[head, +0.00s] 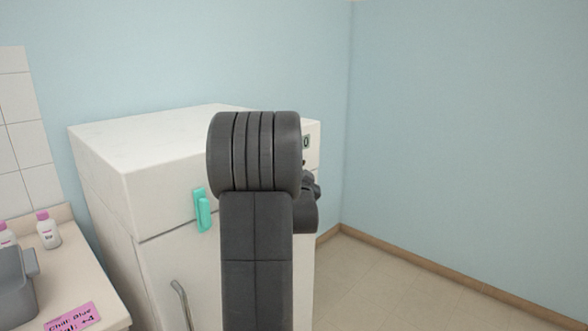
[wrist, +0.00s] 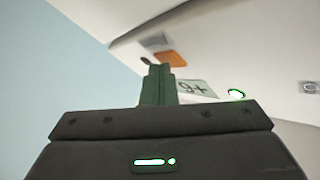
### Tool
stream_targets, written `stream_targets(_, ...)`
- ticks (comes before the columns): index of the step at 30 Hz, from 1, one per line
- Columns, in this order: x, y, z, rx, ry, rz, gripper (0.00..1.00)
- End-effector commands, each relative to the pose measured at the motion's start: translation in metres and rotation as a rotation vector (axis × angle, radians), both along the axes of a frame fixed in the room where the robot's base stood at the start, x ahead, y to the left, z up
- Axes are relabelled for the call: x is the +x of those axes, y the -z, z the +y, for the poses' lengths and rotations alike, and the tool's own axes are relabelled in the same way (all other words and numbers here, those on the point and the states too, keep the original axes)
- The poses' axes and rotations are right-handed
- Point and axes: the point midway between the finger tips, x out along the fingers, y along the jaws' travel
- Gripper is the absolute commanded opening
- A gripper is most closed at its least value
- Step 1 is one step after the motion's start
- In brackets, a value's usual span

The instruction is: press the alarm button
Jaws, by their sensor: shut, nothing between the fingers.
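The white refrigerator unit (head: 160,200) stands against the blue wall in the head view. My arm covers much of its front, and only a strip of its control panel (head: 311,150) shows at the right. In the wrist view the panel has an orange piece (wrist: 175,59), a grey square (wrist: 154,42), a tilted display (wrist: 198,89) and a green-lit round button (wrist: 236,95). I cannot tell which is the alarm button. My gripper (wrist: 158,70) is shut and empty, its tips close below the orange piece. Contact cannot be made out. The head view hides the fingers.
A counter (head: 95,290) at the left holds white bottles (head: 48,230), a pink label (head: 72,318) and a grey container (head: 14,287). The floor at the right is clear.

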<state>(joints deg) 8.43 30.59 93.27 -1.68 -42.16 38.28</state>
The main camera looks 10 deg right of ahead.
Motion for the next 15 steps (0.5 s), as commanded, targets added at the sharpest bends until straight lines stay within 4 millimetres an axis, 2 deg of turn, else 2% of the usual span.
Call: stream_targets(15,-0.012,0.0,-0.009,0.0,0.0,0.0,0.0)
